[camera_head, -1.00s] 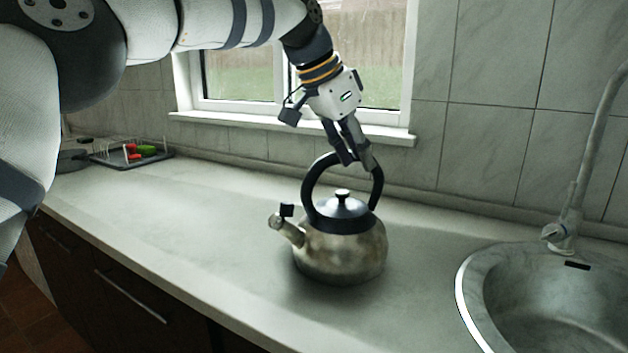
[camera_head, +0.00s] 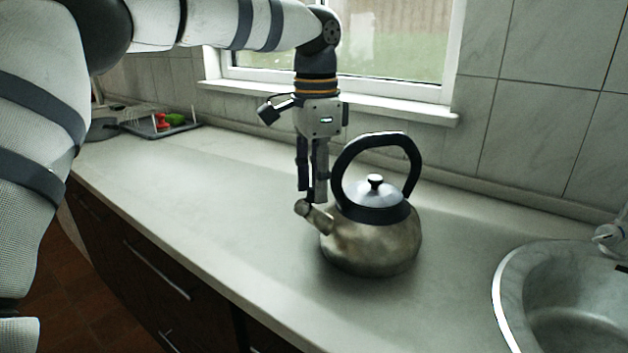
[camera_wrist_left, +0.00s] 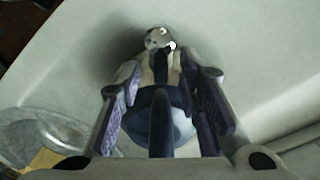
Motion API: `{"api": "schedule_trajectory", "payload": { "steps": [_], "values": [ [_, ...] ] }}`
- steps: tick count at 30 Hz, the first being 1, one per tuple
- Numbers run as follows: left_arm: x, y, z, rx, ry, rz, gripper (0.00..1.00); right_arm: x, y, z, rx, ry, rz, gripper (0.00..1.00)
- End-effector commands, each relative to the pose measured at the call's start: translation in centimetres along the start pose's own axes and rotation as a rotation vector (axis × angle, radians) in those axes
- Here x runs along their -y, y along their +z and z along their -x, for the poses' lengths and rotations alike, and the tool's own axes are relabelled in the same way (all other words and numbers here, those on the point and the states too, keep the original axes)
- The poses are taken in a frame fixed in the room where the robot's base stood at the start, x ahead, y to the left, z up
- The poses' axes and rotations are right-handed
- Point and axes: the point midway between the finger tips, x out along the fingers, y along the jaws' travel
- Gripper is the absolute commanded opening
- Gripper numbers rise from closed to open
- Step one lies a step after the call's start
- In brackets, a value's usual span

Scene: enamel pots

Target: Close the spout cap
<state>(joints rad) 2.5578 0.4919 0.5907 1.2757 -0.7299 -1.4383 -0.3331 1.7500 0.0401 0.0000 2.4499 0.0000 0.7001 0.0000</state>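A worn metal kettle (camera_head: 372,245) stands upright on the counter, with a black arched handle (camera_head: 408,160) and a lid with a dark knob. Its short spout (camera_head: 318,218) points left. My left gripper (camera_head: 313,199) points down just above the spout, its fingertips close to the spout's tip. In the left wrist view the gripper's two fingers (camera_wrist_left: 165,100) stand apart, with the spout (camera_wrist_left: 160,42) beyond them and the black handle between them. The dark spout cap is mostly hidden by the fingers, and I cannot tell its angle. My right gripper is not in view.
The sink (camera_head: 570,300) is at the right, with a tap at its edge. A dish rack (camera_head: 165,125) with red and green items stands at the far left. The grey counter (camera_head: 225,210) left of the kettle is clear. A window is behind.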

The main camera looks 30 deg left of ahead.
Motion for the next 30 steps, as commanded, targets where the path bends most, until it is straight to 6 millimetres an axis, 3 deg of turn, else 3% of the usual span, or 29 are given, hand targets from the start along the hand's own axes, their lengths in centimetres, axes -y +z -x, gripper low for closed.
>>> {"api": "schedule_trajectory", "payload": {
  "steps": [8, 12, 18, 30],
  "values": [
    [0.01, -0.03, -0.32, 0.0, 0.001, 0.0, 0.32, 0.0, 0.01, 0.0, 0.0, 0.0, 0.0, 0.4],
    [0.01, -0.03, -0.31, 0.0, 0.001, 0.0, 0.0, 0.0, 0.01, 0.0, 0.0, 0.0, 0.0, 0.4],
    [0.03, 0.02, -0.27, -0.006, 0.0, 0.0, 0.0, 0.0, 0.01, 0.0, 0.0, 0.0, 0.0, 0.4],
    [0.04, 0.62, -0.31, -0.182, 0.001, 0.001, 0.0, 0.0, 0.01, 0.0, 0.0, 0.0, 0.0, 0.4]
  ]
}}
